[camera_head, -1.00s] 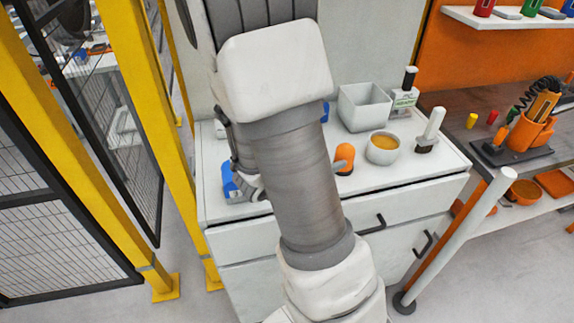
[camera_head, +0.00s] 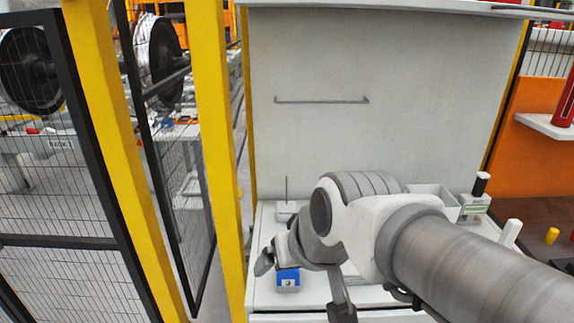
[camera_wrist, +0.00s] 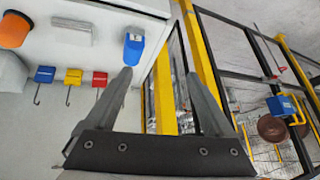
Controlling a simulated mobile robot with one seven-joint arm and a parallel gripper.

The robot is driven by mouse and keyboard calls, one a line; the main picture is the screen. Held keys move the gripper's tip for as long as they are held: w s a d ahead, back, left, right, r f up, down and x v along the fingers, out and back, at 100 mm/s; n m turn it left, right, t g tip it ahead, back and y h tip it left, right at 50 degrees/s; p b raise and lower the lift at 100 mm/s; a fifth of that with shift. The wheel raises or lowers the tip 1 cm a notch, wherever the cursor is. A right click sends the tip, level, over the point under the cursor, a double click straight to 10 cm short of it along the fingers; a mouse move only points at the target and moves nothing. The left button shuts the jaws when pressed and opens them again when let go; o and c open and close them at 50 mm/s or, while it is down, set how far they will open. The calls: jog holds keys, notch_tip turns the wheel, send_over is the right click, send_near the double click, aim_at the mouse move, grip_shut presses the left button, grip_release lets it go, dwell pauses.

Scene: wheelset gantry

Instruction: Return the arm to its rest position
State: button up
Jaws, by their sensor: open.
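My gripper shows in the wrist view (camera_wrist: 158,82) with its two grey fingers spread apart and nothing between them. Beyond the gap are the counter's edge and a yellow post. A blue block-like object (camera_wrist: 133,47) lies on the white counter, beyond the left fingertip; whether they touch is unclear. In the head view my arm comes in from the lower right and bends over the counter, its end near the blue object (camera_head: 288,279). My wrist and arm hide much of the counter there.
A yellow post (camera_head: 216,150) and mesh fence (camera_head: 60,180) stand close on the left. A grey panel (camera_head: 400,110) rises behind the counter (camera_head: 262,295). A grey bin (camera_head: 437,200) stands at the back right. Colored hook tags (camera_wrist: 73,77) and an orange object (camera_wrist: 14,30) show in the wrist view.

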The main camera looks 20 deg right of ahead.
jog(key=shift+n+g+h, duration=0.3)
jog(key=shift+g+h, duration=0.2)
jog(key=s, duration=0.1)
jog(key=s+d, duration=0.1)
jog(key=s, duration=0.2)
jog(key=shift+s+d+r, duration=0.2)
jog(key=shift+s+d, duration=0.05)
jog(key=shift+d, duration=0.05)
